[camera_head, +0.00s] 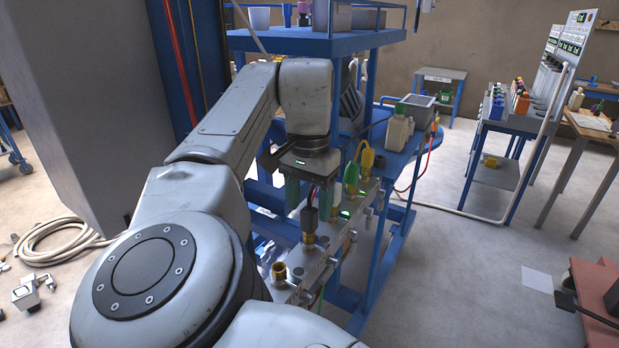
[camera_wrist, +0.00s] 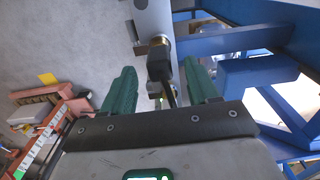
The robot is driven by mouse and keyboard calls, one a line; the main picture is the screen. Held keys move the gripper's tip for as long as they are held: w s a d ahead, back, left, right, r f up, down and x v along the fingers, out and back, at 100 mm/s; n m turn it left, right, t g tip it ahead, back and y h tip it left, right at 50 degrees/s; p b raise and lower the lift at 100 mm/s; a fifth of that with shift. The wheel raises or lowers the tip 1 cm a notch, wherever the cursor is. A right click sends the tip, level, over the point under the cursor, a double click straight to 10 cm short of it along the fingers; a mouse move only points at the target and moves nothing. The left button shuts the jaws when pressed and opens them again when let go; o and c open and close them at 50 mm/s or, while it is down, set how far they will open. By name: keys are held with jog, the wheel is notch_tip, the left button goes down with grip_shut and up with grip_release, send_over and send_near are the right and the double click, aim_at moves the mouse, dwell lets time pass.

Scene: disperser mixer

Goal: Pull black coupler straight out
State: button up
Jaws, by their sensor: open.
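The black coupler (camera_head: 309,222) sits on a brass fitting on the grey manifold, with dark and red wires rising from its top. It also shows in the wrist view (camera_wrist: 158,66), with a brass collar (camera_wrist: 158,42) at its far end. My gripper (camera_head: 309,207) is open above the manifold, its green fingers pointing down on either side of the coupler. In the wrist view my gripper (camera_wrist: 158,70) has a clear gap between each finger and the coupler. The far side of the coupler is hidden.
A green coupler (camera_head: 351,178) and a yellow coupler (camera_head: 366,160) stand farther back along the manifold (camera_head: 335,242). A bare brass port (camera_head: 279,272) is nearer. Blue frame beams (camera_wrist: 235,42) lie close on the right in the wrist view. Floor is open to the right.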

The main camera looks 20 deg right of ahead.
jog(key=shift+f, duration=2.05)
grip_shut()
jog(key=shift+r+p, duration=3.05)
jog(key=shift+p, duration=0.35)
jog(key=shift+r+p, duration=2.05)
jog(key=shift+p, duration=0.1)
